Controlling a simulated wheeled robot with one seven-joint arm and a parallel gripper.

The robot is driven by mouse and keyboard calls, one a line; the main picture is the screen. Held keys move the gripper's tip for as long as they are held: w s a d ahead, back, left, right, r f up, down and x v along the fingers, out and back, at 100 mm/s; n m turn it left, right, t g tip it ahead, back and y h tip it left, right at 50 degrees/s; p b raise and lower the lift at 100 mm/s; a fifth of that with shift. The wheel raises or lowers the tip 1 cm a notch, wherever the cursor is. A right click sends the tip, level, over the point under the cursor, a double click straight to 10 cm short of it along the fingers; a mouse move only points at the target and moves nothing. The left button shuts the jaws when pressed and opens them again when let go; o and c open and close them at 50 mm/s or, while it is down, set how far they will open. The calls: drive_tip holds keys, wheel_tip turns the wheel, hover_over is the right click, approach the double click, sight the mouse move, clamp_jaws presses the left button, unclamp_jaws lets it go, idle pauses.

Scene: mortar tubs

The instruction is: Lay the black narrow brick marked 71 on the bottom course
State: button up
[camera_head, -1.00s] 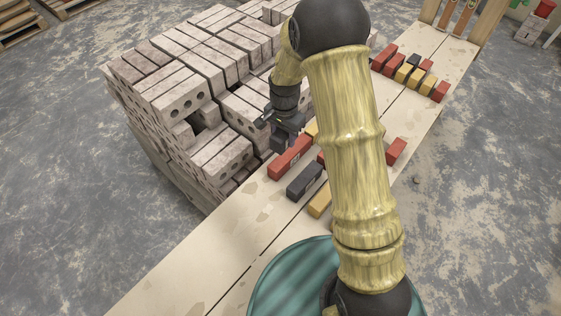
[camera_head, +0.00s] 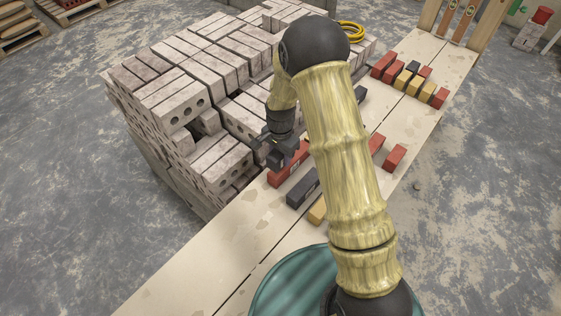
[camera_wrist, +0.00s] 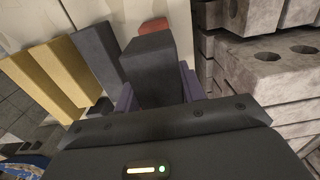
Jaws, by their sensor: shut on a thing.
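My gripper (camera_head: 279,158) is low over the near-left part of the plank table, beside the grey block stack. In the wrist view, my gripper (camera_wrist: 156,84) is shut on a black narrow brick (camera_wrist: 150,62). A red brick (camera_head: 289,170) lies below or just beyond it and shows partly behind the held brick in the wrist view (camera_wrist: 153,26). Another black brick (camera_head: 303,187) lies beside the red one, with a yellow brick (camera_head: 317,211) after it, partly hidden by my arm. I cannot read a number 71 on any brick. I cannot tell whether the held brick touches anything.
A tall stack of grey perforated blocks (camera_head: 215,165) stands close to the left of my gripper. More red bricks (camera_head: 394,158) lie right of my arm. Several red, yellow and black bricks (camera_head: 414,84) lie at the far end. The plank's near-left part (camera_head: 215,255) is clear.

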sight(281, 162)
drive_tip(key=shift+r, duration=0.1)
drive_tip(key=shift+f, duration=1.9)
drive_tip(key=shift+f, duration=0.15)
drive_tip(key=o, duration=1.3)
